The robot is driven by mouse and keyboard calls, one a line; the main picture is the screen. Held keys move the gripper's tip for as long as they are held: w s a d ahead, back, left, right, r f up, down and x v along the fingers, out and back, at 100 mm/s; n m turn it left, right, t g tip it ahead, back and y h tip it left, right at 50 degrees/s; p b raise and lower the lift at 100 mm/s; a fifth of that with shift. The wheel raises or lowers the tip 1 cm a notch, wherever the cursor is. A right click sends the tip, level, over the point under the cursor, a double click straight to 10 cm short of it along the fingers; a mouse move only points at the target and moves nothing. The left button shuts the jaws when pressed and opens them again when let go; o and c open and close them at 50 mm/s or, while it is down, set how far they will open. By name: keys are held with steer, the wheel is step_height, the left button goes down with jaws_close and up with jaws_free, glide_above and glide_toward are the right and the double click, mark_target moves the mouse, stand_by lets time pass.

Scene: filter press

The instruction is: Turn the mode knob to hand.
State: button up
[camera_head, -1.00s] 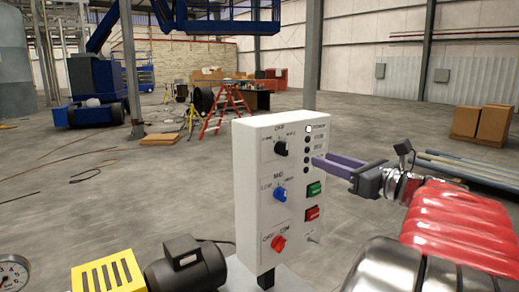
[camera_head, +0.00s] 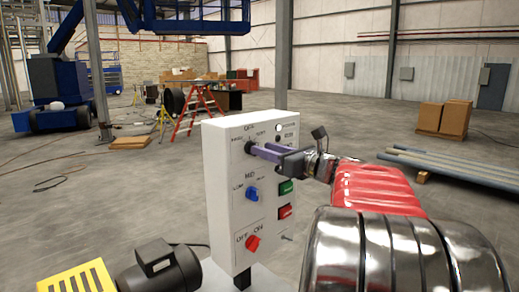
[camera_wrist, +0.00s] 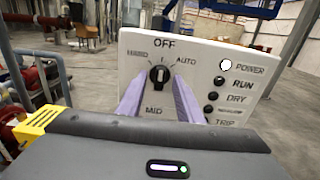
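The mode knob (camera_wrist: 159,76) is a black rotary knob on the white control panel (camera_wrist: 232,60), with HAND at its left, OFF above and AUTO at its right. Its pale pointer mark appears to point up at OFF. My gripper (camera_wrist: 159,82) has its two purple fingers apart, one on each side of the knob in the wrist view, with gaps between them and the knob. In the head view my gripper (camera_head: 262,151) reaches in from the right to the top of the panel (camera_head: 221,205), and its fingers mostly cover the knob.
Below the knob are a blue knob (camera_head: 252,193), a red knob (camera_head: 253,243), a green button (camera_head: 286,187) and a red button (camera_head: 285,211). A dark motor (camera_head: 160,267) and yellow guard (camera_head: 77,283) stand at the panel's lower left.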

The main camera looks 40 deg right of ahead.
mark_target(249, 144)
steer(key=shift+w, duration=1.35)
steer(key=shift+c, duration=0.2)
jaws_close()
